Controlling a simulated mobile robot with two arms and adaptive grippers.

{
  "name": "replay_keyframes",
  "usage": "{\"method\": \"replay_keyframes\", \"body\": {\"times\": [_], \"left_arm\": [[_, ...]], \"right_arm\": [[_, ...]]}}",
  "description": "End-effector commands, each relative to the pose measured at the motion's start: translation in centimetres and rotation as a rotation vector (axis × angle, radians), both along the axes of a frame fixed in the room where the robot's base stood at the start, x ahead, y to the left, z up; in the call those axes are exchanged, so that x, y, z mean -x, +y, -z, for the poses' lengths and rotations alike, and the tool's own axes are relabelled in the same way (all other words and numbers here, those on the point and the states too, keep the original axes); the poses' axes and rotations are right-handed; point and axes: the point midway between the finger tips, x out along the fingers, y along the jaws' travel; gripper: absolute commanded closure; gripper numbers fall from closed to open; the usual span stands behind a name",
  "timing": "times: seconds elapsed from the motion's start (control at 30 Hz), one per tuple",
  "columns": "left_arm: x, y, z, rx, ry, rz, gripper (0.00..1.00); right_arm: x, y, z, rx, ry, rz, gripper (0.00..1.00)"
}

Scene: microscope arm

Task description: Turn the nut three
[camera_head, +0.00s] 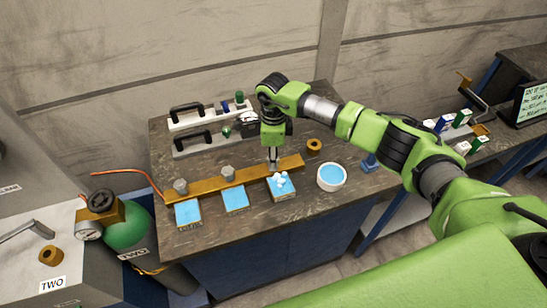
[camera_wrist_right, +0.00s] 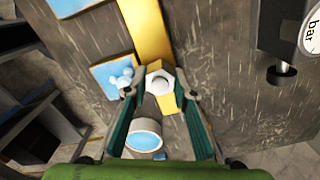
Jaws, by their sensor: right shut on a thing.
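A long brass bar (camera_head: 205,184) lies on the dark worktop (camera_head: 245,228). Two grey nuts stand on it: the left nut (camera_head: 180,186) and the middle nut (camera_head: 228,173). My right gripper (camera_head: 273,165) points down at the bar's right part, where it mostly hides the third nut. In the right wrist view the pale hexagonal third nut (camera_wrist_right: 158,78) sits on the bar (camera_wrist_right: 148,30) between the two fingers of my right gripper (camera_wrist_right: 158,86), which is shut on it. My left gripper is not in view.
Blue-topped blocks stand in front of the bar; the right block (camera_head: 283,194) carries white knobs. A white bowl with blue inside (camera_head: 331,186) and a brass ring (camera_head: 314,145) stand to the right. Black-handled fixtures (camera_head: 195,149) stand behind. A green cylinder (camera_head: 128,230) is at left.

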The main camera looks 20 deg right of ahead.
Motion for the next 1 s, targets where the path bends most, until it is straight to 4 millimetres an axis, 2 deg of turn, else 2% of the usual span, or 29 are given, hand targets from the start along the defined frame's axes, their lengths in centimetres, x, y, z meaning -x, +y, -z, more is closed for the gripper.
{"method": "replay_keyframes", "body": {"times": [0.27,1.0], "left_arm": [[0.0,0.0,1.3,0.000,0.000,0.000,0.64],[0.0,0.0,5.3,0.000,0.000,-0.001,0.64]], "right_arm": [[0.0,0.0,0.2,0.001,-0.002,0.143,0.97],[0.0,0.1,0.2,0.000,-0.001,0.834,0.97]]}}
